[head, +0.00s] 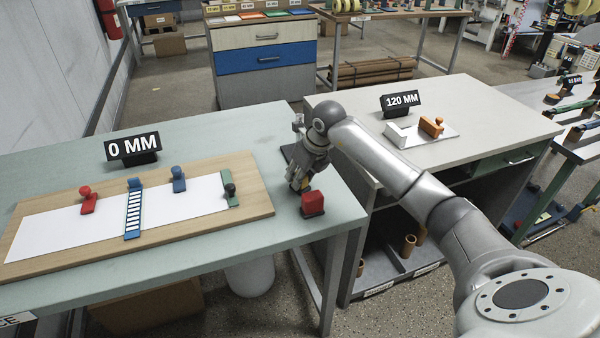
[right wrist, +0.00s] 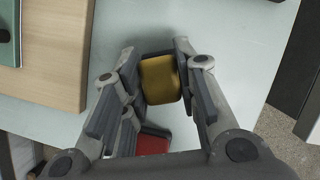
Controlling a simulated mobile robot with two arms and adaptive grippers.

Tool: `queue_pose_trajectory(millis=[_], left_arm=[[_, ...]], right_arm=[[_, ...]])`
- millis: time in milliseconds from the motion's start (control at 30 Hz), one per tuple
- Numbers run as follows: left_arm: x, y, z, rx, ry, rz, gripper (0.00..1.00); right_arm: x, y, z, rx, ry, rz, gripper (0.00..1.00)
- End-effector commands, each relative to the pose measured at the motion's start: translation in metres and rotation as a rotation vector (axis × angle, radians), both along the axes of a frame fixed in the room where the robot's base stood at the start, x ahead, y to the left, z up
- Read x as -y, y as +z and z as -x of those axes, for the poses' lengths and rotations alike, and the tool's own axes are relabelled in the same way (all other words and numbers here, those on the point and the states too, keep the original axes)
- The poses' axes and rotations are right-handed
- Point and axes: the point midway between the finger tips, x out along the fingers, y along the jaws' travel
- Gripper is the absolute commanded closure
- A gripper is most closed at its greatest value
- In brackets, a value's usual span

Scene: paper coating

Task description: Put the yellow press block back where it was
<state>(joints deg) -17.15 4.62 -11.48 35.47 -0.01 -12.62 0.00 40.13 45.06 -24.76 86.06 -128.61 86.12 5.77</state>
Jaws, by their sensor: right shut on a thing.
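The yellow press block (right wrist: 159,80) is between the fingers of my right gripper (right wrist: 160,78) in the right wrist view. The fingers are shut on its sides. In the head view my right gripper (head: 298,185) points down over the right end of the left table, just left of and behind a red block (head: 313,203). The yellow block is mostly hidden there by the fingers. I cannot tell whether it touches the tabletop. My left gripper is not in view.
The red block also shows below the fingers in the right wrist view (right wrist: 153,146). The table (head: 220,140) is bare between.

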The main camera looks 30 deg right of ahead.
Motion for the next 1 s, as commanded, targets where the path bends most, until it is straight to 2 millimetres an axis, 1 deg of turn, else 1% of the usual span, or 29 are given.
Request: queue_pose_trajectory(millis=[133, 233, 267, 400, 767, 867, 1000], left_arm=[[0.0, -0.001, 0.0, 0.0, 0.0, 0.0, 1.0], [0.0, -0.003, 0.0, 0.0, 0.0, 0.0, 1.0], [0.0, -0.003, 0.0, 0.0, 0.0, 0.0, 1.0], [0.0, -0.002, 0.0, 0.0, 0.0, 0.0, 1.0], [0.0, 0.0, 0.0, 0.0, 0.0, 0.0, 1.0], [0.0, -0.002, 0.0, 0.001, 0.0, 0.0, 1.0], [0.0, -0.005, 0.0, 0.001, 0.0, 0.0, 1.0]], right_arm=[[0.0, 0.001, 0.0, 0.001, 0.0, 0.0, 0.94], [0.0, -0.003, 0.0, 0.001, 0.0, 0.001, 0.94], [0.0, -0.002, 0.0, 0.001, 0.0, 0.001, 0.69], [0.0, -0.002, 0.0, 0.0, 0.0, 0.0, 0.51], [0.0, 0.001, 0.0, 0.0, 0.0, 0.0, 0.5], [0.001, 0.008, 0.003, 0.002, 0.0, 0.002, 0.5], [0.003, 0.033, 0.012, 0.006, 0.0, 0.004, 0.5]])
